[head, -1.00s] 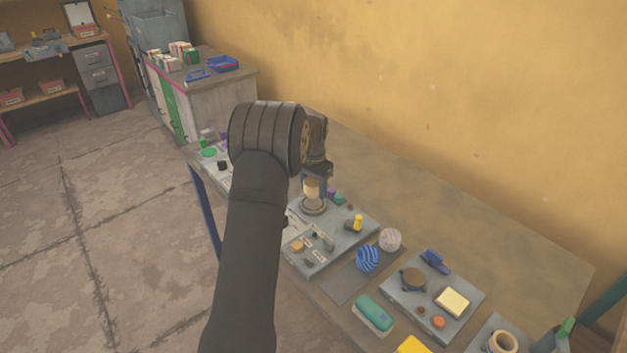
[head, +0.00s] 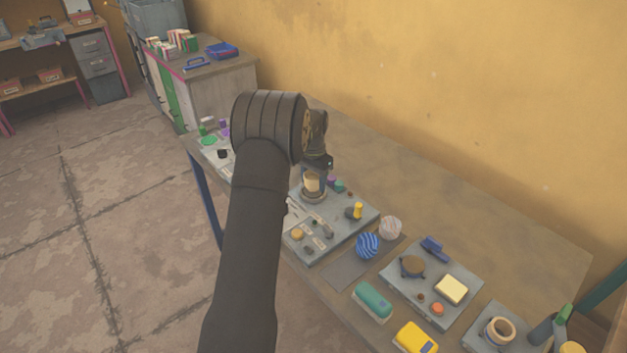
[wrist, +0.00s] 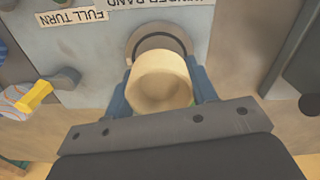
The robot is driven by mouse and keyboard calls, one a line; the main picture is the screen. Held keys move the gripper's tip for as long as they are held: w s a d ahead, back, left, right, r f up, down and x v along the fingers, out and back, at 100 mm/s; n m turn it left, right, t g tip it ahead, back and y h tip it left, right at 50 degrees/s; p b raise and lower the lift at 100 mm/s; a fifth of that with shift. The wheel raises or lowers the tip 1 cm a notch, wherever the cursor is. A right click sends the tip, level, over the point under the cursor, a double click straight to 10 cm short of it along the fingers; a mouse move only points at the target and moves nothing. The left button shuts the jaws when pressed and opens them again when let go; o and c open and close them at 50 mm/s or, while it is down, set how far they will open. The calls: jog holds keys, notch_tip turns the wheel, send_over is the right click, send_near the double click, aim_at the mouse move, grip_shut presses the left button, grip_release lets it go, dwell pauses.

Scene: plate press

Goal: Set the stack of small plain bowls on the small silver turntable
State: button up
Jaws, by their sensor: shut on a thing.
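The cream stack of small plain bowls (head: 313,183) is between my gripper's (head: 316,172) fingers. In the wrist view the bowl stack (wrist: 160,88) shows its open rim, with blue fingers closed on both sides of it, so my gripper (wrist: 160,95) is shut on it. The round turntable (head: 313,197) lies right under the stack on a grey board. In the wrist view the turntable's (wrist: 146,34) rim shows behind the stack. I cannot tell whether the stack touches it. The number of bowls is hard to make out.
The grey board (head: 335,232) carries a yellow-topped knob (head: 355,211) and small labelled parts. A blue striped ball (head: 367,245) and a pale ball (head: 390,227) lie to the right. Another board (head: 400,288) stands further right. The table's back strip by the wall is clear.

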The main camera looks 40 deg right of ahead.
jog(key=shift+f, duration=0.6)
dwell(0.5)
jog(key=o, duration=1.1)
notch_tip(320, 180, up, 18)
jog(key=shift+f, duration=0.25)
jog(key=shift+f, duration=0.1)
